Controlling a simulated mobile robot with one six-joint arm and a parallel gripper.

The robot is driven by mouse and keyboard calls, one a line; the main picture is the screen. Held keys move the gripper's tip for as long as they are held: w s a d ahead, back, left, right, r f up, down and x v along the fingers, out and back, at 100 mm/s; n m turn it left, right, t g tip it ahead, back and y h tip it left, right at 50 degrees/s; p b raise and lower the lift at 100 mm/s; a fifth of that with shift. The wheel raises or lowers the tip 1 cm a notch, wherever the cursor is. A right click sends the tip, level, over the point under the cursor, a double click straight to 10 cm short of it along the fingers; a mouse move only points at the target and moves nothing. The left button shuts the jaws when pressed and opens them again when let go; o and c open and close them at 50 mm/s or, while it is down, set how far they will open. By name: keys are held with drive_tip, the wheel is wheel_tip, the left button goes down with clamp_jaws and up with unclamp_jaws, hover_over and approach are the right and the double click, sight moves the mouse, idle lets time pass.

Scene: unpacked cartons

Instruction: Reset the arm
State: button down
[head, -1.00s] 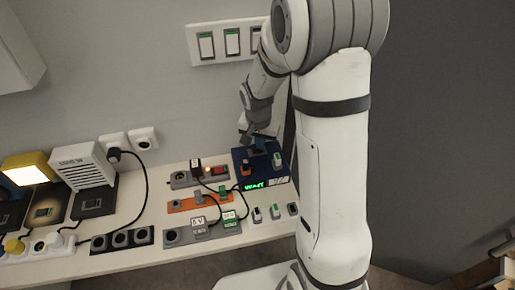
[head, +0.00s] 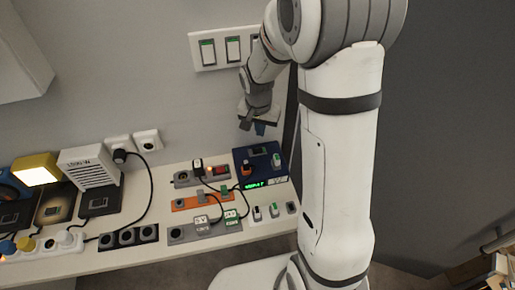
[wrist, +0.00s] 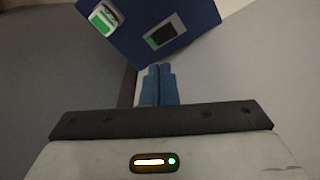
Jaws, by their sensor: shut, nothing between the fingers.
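My gripper (head: 254,127) is in the head view, in front of the wall and above the back right of the shelf. Its blue fingers are shut and empty in the wrist view (wrist: 158,84). It is apart from the blue box (head: 272,157) below it. That box has a switch, a small dark window and a lit green display; it also shows at the top of the wrist view (wrist: 125,35). My arm hides part of the wall and the shelf's right end.
The shelf (head: 150,252) carries several sockets, a grey power strip (head: 200,175), an orange strip (head: 190,203), a white heater-like box (head: 90,167) and a lit yellow lamp (head: 38,170). A wall switch panel (head: 222,47) is above.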

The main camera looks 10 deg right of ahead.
drive_tip(key=s+r+n, duration=0.3)
drive_tip(key=s+r, duration=0.4)
drive_tip(key=s, duration=0.3)
drive_tip(key=s+r+n+t, duration=0.1)
drive_tip(key=s+r+n, duration=0.2)
drive_tip(key=s+r, duration=0.4)
drive_tip(key=s, duration=0.4)
drive_tip(key=shift+s+d+r+y, duration=0.15)
drive_tip(key=shift+r+y, duration=0.05)
drive_tip(key=shift+y, duration=0.2)
